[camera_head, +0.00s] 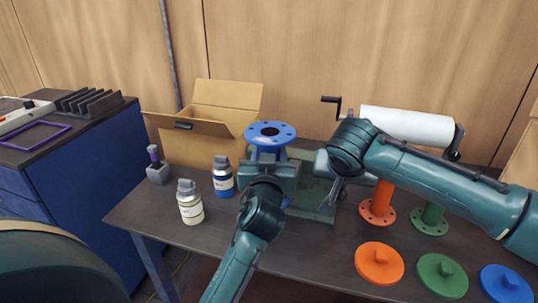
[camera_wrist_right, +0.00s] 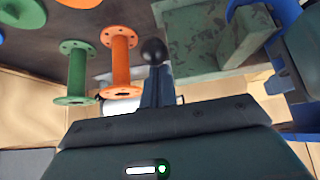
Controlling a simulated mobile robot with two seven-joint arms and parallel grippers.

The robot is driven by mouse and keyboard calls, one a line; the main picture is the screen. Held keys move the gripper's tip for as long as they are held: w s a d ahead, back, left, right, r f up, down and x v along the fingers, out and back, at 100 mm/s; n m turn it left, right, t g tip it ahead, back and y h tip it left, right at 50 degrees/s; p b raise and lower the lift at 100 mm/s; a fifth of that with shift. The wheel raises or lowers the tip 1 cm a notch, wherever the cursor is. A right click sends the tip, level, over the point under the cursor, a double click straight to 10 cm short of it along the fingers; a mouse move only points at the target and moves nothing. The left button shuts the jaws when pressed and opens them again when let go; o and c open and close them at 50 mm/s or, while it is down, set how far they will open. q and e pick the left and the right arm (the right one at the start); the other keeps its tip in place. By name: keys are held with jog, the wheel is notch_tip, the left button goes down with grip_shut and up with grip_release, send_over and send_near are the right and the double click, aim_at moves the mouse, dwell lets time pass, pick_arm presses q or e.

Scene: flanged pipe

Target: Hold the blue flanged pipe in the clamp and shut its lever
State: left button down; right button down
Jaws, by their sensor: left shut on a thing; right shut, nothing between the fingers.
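The blue flanged pipe (camera_head: 271,132) stands upright at the middle of the bench, its round flange on top. My left gripper (camera_head: 268,172) is shut on it below the flange and hides much of its body. The green clamp (camera_head: 318,198) is just right of and behind it, partly covered by my arms. In the right wrist view, the clamp's base (camera_wrist_right: 195,37) and jaw block (camera_wrist_right: 246,40) show beside the blue pipe (camera_wrist_right: 284,22). The lever's black ball knob (camera_wrist_right: 154,52) is at my right gripper (camera_wrist_right: 157,88), which is shut and empty. I cannot tell whether they touch.
Orange (camera_head: 377,203) and green (camera_head: 431,217) flanged pipes stand to the right, with orange (camera_head: 379,262), green (camera_head: 441,276) and blue (camera_head: 506,284) lids in front. White (camera_head: 190,203) and blue (camera_head: 223,177) bottles and an open cardboard box (camera_head: 198,145) are left.

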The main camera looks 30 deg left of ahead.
pick_arm(q)
jog(key=shift+d, duration=0.25)
pick_arm(e)
jog(key=shift+r, duration=3.05)
